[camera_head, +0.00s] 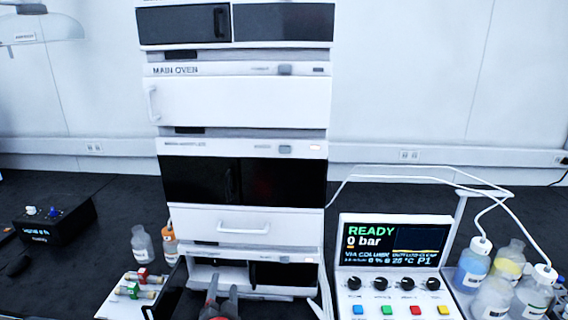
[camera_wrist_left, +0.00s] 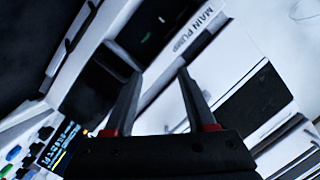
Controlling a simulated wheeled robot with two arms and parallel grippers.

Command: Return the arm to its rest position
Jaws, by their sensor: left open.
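My left gripper (camera_head: 222,296) is at the bottom centre of the head view, in front of the lowest module of the chromatography stack (camera_head: 243,175). It also shows in the left wrist view (camera_wrist_left: 160,80), where its two dark fingers with red bases stand apart with nothing between them. In that view the white stack, with the label MAIN PUMP, lies tilted beyond the fingers. I cannot tell the exact distance from the fingers to the stack. My right gripper is in neither view.
A control panel (camera_head: 394,262) reading READY, 0 bar stands right of the stack. Several bottles with tubing (camera_head: 473,265) stand at the far right. A white tray with small fittings (camera_head: 133,290) and two bottles (camera_head: 143,243) are on the left. A black box (camera_head: 54,222) sits farther left.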

